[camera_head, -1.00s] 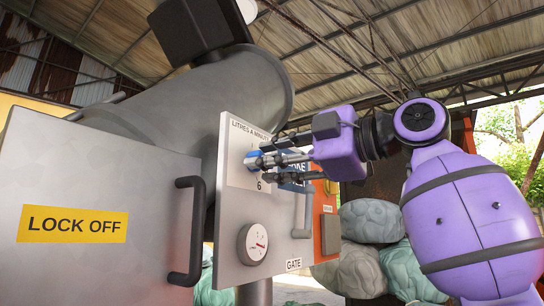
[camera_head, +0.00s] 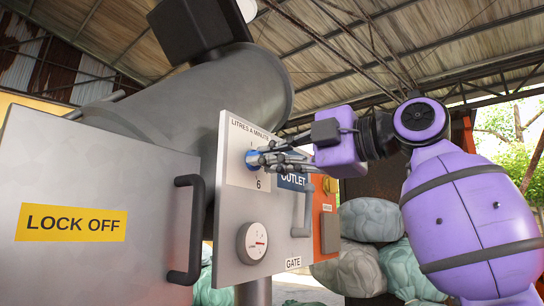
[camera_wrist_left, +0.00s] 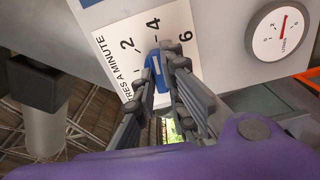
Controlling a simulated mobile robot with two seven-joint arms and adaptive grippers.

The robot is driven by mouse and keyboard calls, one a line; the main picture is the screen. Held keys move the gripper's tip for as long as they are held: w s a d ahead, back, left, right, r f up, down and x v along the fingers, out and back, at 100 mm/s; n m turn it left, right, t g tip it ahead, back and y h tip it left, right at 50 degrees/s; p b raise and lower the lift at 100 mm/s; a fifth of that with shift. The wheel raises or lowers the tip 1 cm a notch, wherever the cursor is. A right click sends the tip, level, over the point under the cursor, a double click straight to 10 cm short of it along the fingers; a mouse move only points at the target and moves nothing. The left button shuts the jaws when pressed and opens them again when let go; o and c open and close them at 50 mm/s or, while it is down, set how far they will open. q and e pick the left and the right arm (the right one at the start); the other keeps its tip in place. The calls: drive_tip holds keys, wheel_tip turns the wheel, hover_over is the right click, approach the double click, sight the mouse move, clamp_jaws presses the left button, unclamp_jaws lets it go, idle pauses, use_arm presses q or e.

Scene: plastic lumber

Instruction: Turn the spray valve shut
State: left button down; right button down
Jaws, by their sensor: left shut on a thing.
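The spray valve is a blue knob (camera_head: 251,159) on a white dial plate (camera_head: 237,178) marked "LITRES A MINUTE", on the grey panel. My left gripper (camera_head: 266,158) reaches it from the right with its fingers close together. In the left wrist view the blue knob (camera_wrist_left: 158,80) shows between the fingertips of my gripper (camera_wrist_left: 166,60), which is shut on it. The numbers 2, 4 and 6 show around it. The fingers hide part of the knob, so its exact setting is hard to tell. My right gripper is out of view.
A round gauge (camera_head: 252,242) sits below the dial. A dark handle (camera_head: 188,230) stands out from the "LOCK OFF" door (camera_head: 90,265). Wrapped bales (camera_head: 370,220) lie behind.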

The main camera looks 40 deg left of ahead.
use_arm(q)
drive_tip(key=n, duration=1.8)
drive_tip(key=shift+w+f+n, duration=0.15)
drive_tip(key=shift+f+n, duration=0.15)
drive_tip(key=shift+n, duration=0.1)
idle(0.3)
drive_tip(key=c, duration=1.8)
unclamp_jaws()
drive_tip(key=shift+r, duration=0.1)
